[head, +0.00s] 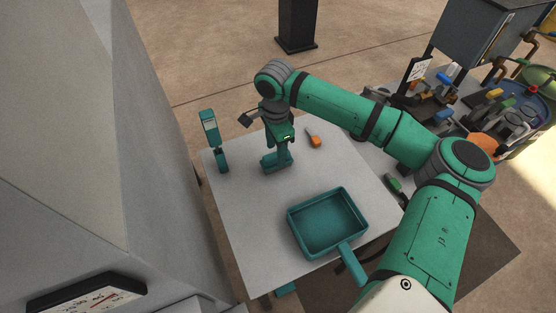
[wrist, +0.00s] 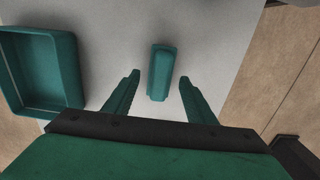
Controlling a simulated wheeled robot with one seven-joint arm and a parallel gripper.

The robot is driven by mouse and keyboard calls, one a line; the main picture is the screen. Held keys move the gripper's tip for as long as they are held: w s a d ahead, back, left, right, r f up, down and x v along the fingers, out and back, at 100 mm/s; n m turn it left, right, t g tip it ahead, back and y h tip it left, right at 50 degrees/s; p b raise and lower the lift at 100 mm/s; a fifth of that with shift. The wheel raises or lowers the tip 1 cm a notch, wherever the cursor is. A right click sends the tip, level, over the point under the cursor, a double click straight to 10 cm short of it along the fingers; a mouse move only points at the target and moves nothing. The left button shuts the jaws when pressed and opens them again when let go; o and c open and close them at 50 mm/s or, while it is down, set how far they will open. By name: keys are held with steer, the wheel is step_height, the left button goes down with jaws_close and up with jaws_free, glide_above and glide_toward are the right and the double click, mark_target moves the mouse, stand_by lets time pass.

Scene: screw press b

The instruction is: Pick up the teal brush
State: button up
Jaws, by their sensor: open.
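The teal brush (wrist: 160,72) shows in the wrist view as a narrow teal block on the pale table. My gripper (wrist: 160,88) is open, with one finger on each side of the block and visible gaps between. In the head view my gripper (head: 277,160) points down over the far left part of the table. There the brush is hard to tell apart from the teal fingers. I cannot tell the exact height of the fingertips above the table.
A teal pan with a handle (head: 348,258) lies on the white table (head: 245,225), front right. A teal upright object (head: 210,127) stands at the left edge. A small orange-tipped item (head: 315,142) lies to the right of my gripper. A cluttered bench is at right.

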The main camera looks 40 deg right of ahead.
steer(key=shift+a+f, duration=0.1)
steer(key=shift+f, duration=0.5)
steer(key=shift+d+f, duration=0.15)
steer(key=shift+f, duration=0.95)
steer(key=shift+d+f, duration=0.1)
steer(key=shift+f, duration=0.95)
steer(key=shift+w, duration=0.1)
steer(key=c, duration=1)
steer(key=shift+c, duration=0.2)
